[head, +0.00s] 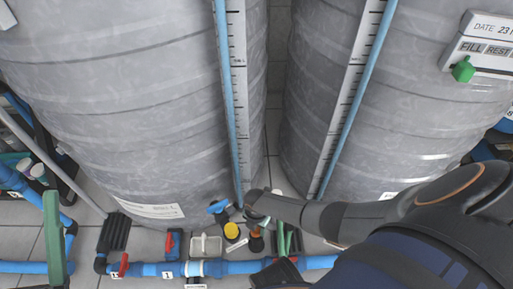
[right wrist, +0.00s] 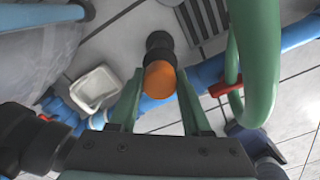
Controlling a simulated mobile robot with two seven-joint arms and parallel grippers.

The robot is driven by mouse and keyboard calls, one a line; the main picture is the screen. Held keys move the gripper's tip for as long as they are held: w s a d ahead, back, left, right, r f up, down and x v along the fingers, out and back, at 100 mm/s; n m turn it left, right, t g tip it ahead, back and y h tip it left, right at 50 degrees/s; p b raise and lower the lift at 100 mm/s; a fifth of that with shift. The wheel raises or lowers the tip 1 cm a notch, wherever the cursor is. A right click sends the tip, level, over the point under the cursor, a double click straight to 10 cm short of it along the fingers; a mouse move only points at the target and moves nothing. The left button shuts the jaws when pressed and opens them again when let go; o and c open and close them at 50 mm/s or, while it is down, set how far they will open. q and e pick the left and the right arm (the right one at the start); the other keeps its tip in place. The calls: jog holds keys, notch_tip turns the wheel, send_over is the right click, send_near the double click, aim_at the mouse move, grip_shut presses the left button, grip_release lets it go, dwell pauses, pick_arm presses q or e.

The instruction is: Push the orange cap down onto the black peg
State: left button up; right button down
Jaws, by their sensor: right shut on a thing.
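The orange cap (right wrist: 160,78) is between the green fingers of my right gripper (right wrist: 159,86) in the right wrist view, and the gripper is shut on it. The black peg (right wrist: 158,42) shows just beyond the cap, in line with it. The cap looks in contact with the peg, but how far it sits on it cannot be told. In the head view the cap (head: 257,244) is a small orange-brown patch under my right gripper (head: 259,222), which is partly hidden by its wrist. My left gripper is not in view.
Two large grey tanks (head: 120,110) stand behind. A blue pipe (head: 150,269) with red valves runs along the floor. A yellow cap (head: 232,230), a blue valve handle (head: 218,207) and a pale box (head: 206,246) lie left of the gripper. Green tubes (right wrist: 258,60) curve close on the right.

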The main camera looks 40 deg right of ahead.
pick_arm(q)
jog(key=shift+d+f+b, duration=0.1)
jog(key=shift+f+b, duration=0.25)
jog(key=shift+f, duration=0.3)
pick_arm(e)
jog(key=shift+f, duration=0.65)
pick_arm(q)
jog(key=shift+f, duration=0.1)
pick_arm(e)
jog(key=shift+d, duration=0.1)
dwell(0.7)
jog(key=shift+w+f, duration=0.1)
jog(key=shift+f, duration=0.25)
jog(key=shift+c, duration=1.4)
grip_release()
notch_tip(320, 180, up, 12)
jog(key=p, duration=0.9)
jog(key=shift+f, duration=0.2)
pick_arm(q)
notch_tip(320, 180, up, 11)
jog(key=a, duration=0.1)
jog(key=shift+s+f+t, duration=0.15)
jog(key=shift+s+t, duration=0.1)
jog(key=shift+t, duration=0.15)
pick_arm(e)
jog(key=shift+r, duration=0.45)
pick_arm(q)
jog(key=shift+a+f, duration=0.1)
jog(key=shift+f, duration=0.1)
